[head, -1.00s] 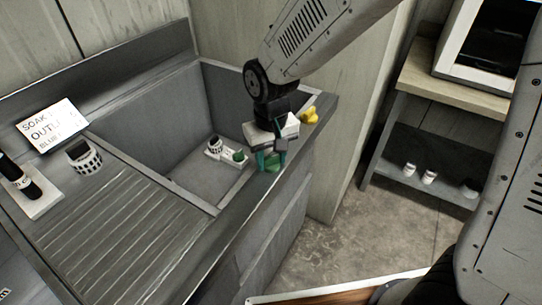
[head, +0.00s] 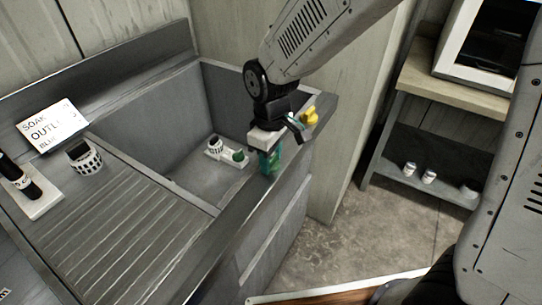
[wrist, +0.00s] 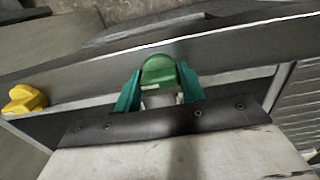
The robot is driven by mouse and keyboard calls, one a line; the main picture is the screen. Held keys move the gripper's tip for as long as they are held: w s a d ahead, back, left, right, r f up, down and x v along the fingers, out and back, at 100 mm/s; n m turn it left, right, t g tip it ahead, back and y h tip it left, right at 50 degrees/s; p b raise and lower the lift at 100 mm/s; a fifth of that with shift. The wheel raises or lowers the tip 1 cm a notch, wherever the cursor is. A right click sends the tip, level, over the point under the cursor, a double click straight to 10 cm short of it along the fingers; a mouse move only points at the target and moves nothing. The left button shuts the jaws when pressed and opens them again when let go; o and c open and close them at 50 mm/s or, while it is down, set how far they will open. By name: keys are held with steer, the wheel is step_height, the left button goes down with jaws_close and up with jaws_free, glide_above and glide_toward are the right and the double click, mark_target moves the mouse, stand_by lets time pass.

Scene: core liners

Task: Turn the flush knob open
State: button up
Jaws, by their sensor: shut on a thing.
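A green knob (wrist: 158,71) sits on the front rim of the sink (head: 230,205). My gripper (wrist: 161,88) has teal fingers shut on this knob, one on each side, in the wrist view. In the head view my gripper (head: 269,161) points down at the front rim and mostly hides the knob. A yellow knob (head: 310,116) stands on the same rim further right and back, apart from my gripper; it also shows at the left of the wrist view (wrist: 24,99).
In the basin lies a white block (head: 226,155) carrying a dark-topped fitting and a green piece. A sign (head: 52,124) and a round vented holder (head: 84,157) are at left. A shelf (head: 425,165) with small white jars stands at right.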

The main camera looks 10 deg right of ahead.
mark_target(271, 157)
steer(key=shift+w+r, duration=0.1)
stand_by(0.3)
steer(key=o, duration=1)
step_height(271, 157, up, 8)
steer(key=shift+f, duration=0.15)
steer(key=s+d+r+m, duration=0.3)
steer(key=s+d, duration=0.3)
steer(key=s+d+r+m+t, duration=0.1)
steer(key=s+d+r+m, duration=0.1)
steer(key=s+d+m, duration=0.2)
steer(key=s+d+r+m, duration=0.3)
steer(key=s+d, duration=0.6)
steer(key=d, duration=0.1)
steer(key=shift+s+d+r+m, duration=0.25)
steer(key=shift+r+m, duration=0.05)
